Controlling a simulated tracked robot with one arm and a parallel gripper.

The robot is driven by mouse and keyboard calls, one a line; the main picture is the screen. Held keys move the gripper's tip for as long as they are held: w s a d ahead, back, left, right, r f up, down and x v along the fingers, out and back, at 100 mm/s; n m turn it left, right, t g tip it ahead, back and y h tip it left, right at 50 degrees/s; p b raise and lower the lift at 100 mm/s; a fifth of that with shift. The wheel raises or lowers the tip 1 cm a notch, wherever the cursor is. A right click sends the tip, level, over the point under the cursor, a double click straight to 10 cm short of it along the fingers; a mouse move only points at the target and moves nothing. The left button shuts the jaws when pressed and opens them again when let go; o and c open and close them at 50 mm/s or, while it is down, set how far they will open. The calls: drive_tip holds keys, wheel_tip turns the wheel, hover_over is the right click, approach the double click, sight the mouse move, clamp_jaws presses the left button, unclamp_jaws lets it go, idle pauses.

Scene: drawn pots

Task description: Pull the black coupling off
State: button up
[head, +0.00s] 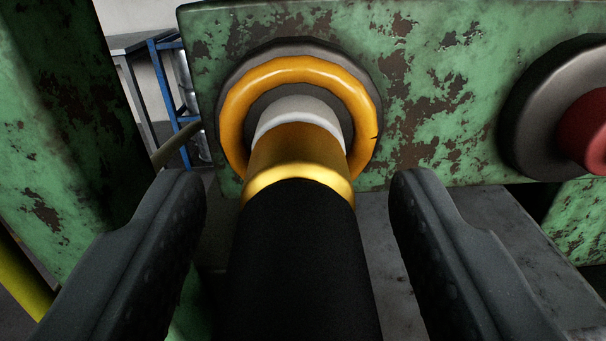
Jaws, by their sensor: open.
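The black coupling (298,265) is a thick black cylinder in the lower middle of the head view, running out of the bottom edge. Its far end meets a gold collar (300,168), which sits on a pale grey-white stub (299,112). The stub comes out of a round grey fitting with an orange ring (236,105) on the green panel. My gripper (298,190) is open. One dark finger is left of the coupling and one right of it, with a visible gap on each side. The coupling's near end is out of view.
The worn green panel (440,95) fills the back. A second round grey fitting (535,105) with a red centre (588,130) is at the right. A green post (60,110) and a yellow bar (22,275) stand at the left. A blue-framed rack (165,95) is behind.

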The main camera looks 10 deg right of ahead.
drive_tip(key=shift+w+d+r, duration=0.1)
drive_tip(key=shift+r, duration=0.35)
